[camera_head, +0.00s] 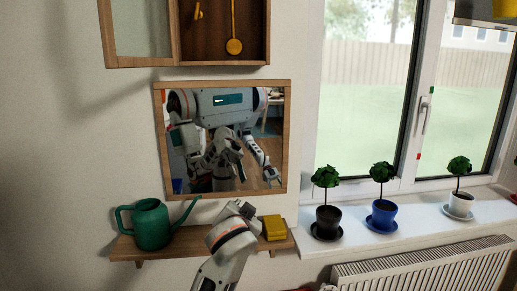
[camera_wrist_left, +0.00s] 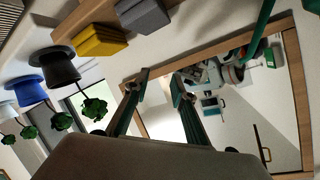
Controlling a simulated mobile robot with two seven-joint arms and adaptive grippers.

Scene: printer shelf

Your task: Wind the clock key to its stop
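The wooden clock case (camera_head: 266,35) hangs at the top of the head view, its upper part cut off. Its glass door (camera_head: 141,62) stands open to the left. Inside are a yellow pendulum (camera_head: 234,46) and a small yellow piece (camera_head: 198,12) that looks like the key; I cannot be sure. My left arm (camera_head: 230,243) rises from the bottom centre, below the mirror. In the left wrist view my left gripper (camera_wrist_left: 160,78) is open and empty, its fingers pointing toward the mirror. My right gripper is not directly in view.
A framed mirror (camera_head: 158,137) hangs below the clock and reflects me. The wall shelf (camera_head: 126,249) holds a green watering can (camera_head: 152,225), a yellow block (camera_head: 274,228) and a grey block (camera_wrist_left: 143,17). Potted plants (camera_head: 383,213) stand on the windowsill at right.

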